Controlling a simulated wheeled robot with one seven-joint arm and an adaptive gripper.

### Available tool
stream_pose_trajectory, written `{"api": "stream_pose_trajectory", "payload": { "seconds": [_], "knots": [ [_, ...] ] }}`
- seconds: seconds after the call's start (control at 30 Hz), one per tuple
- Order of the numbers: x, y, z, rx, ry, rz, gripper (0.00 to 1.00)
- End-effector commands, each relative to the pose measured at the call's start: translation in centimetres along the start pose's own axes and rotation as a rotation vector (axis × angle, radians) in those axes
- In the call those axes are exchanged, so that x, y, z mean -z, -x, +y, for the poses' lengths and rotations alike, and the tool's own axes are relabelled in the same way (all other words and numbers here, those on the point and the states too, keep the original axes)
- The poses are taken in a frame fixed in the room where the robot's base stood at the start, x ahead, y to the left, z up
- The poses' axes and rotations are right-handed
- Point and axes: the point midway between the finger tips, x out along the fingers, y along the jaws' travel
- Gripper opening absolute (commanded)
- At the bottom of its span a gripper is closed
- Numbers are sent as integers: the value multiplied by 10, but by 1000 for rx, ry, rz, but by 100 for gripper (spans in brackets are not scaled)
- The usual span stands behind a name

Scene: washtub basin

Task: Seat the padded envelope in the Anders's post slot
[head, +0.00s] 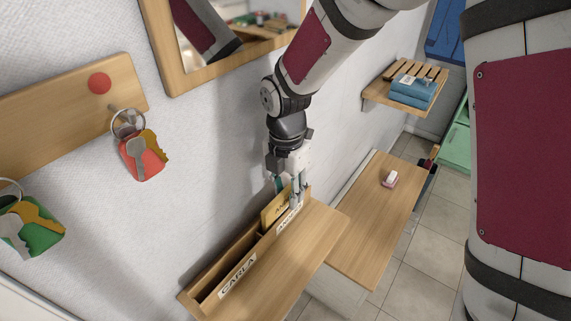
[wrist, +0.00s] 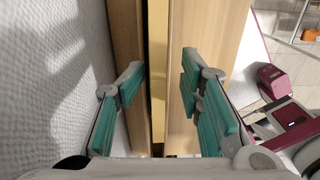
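The padded envelope (head: 274,208) is yellow and stands on edge in the far compartment of the wooden post rack, the one by the label that reads in part ANDERS (head: 288,218). In the wrist view its top edge (wrist: 158,70) shows as a narrow yellow strip between two wooden walls. Its lower part is hidden by the rack. My gripper (wrist: 160,88) is open, with its teal-padded fingers apart on either side of the strip and not touching the envelope. In the head view my gripper (head: 287,190) is right above the rack's far end.
The rack's near compartment, labelled CARLA (head: 238,277), looks empty. The rack (head: 190,298) stands on a wooden shelf (head: 290,265) against the white wall. Keys (head: 140,150) hang at the left. A bench (head: 375,220) with a small pink-and-white object (head: 390,179) lies beyond.

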Motion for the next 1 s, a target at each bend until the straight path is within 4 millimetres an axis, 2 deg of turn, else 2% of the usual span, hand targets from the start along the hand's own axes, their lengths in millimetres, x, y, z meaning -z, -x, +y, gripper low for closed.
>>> {"api": "stream_pose_trajectory", "payload": {
  "seconds": [0.3, 0.5, 0.63, 0.87, 1.0],
  "knots": [
    [-2, 69, 2, -10, -1, -5, 34],
    [-1, 99, 3, -10, 0, -4, 34],
    [-1, 108, 2, -8, 1, -3, 34],
    [0, 112, 2, -8, -3, -3, 34],
    [-3, 121, -8, -20, -89, -21, 34]
  ]
}}
